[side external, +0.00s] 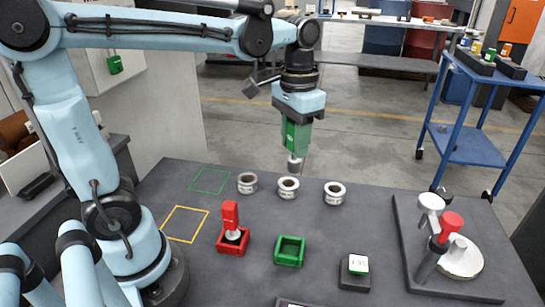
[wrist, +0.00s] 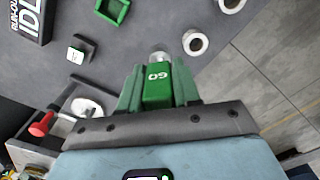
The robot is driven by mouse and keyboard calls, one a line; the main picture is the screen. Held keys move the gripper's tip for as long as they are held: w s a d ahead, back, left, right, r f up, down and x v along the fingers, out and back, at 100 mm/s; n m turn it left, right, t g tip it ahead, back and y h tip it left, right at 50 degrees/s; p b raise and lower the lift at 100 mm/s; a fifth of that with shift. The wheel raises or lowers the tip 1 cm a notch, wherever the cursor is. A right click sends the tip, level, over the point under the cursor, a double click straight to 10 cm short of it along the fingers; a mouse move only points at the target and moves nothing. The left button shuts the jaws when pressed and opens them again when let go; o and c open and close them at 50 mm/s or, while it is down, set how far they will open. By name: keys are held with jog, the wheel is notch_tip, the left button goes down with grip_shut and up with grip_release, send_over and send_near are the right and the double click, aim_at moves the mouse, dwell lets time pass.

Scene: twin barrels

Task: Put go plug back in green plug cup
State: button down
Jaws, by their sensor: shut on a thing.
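The green go plug (wrist: 157,88), marked "GO", is held between the jaws of my gripper (wrist: 158,92), which is shut on it. Its metal end (wrist: 159,58) sticks out past the jaws. In the side view my gripper (side external: 297,135) hangs above the back of the table, with the plug's metal end (side external: 294,165) pointing down, over or behind the middle ring. The green plug cup (side external: 289,261), an open square tray, sits empty on the table in front of the rings. It also shows at the top of the wrist view (wrist: 101,9).
White rings (side external: 247,183) stand in a row at the back. A red plug (side external: 231,216) stands in a red cup (side external: 230,249) left of the green cup. A black block (side external: 355,280) and a fixture with a red knob (side external: 450,224) stand right.

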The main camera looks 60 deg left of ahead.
dwell(0.4)
jog(key=s+d+f+m, duration=0.2)
jog(key=s+d+f, duration=0.2)
jog(key=s+d, duration=0.2)
jog(key=shift+s+d+m, duration=0.25)
jog(key=shift+d+m, duration=0.15)
jog(key=shift+d, duration=0.85)
send_near(290, 253)
jog(key=shift+f, duration=1.15)
dwell(1.5)
jog(key=c, duration=0.7)
grip_release()
jog(key=shift+r, duration=6.1)
